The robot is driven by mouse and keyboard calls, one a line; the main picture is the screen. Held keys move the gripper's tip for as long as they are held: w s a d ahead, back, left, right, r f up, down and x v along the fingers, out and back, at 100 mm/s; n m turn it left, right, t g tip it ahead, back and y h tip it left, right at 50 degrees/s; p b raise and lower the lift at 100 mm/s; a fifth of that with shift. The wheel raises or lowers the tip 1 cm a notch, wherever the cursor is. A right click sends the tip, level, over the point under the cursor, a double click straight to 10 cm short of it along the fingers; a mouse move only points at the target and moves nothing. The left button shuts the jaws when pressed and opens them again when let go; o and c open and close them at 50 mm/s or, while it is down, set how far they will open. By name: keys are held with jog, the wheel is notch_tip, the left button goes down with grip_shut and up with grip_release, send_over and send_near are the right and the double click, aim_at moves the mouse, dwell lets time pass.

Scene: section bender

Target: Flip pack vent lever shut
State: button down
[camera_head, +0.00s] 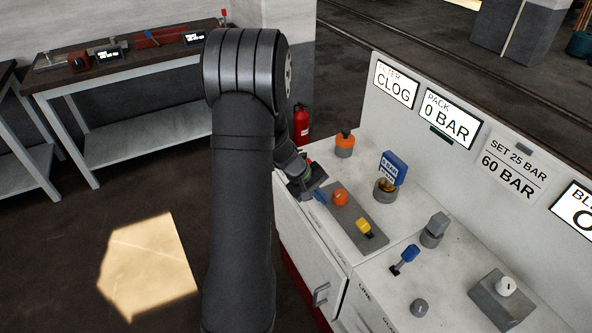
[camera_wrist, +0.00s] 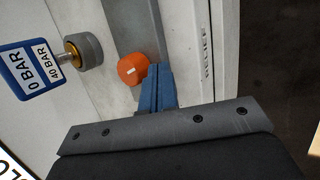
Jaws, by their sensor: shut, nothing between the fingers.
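My gripper (camera_head: 320,196) is low over the left end of the bench; its blue fingers (camera_wrist: 156,88) are together and empty. An orange round knob (camera_head: 340,197) is right beside the fingertips. It also shows in the wrist view (camera_wrist: 132,69); I cannot tell whether the fingers touch it. A yellow lever (camera_head: 364,227) sits on the same grey plate (camera_head: 350,221), nearer the front. A blue-handled lever (camera_head: 406,257) stands farther right on the bench. No readable label shows which lever is the pack vent.
The PACK display (camera_head: 447,118) reads 0 BAR and the filter display (camera_head: 396,84) reads CLOG.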

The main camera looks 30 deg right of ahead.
jog(key=w+a+n+t+h, duration=0.3)
jog(key=w+a+n+h, duration=0.5)
jog(key=w+a+n, duration=0.6)
jog(key=n, duration=0.4)
jog(key=shift+r+h, duration=0.3)
jog(key=shift+h, duration=0.1)
jog(key=shift+w, duration=0.1)
jog(key=shift+d+r+x, duration=0.15)
jog(key=shift+r+x, duration=0.3)
jog(key=shift+x, duration=1.7)
jog(key=shift+d+r+x, duration=0.1)
jog(key=shift+r+x, duration=0.35)
jog(key=shift+x, duration=1.7)
jog(key=shift+d+r+x, duration=0.15)
jog(key=shift+r+x, duration=0.3)
jog(key=shift+x, duration=1.65)
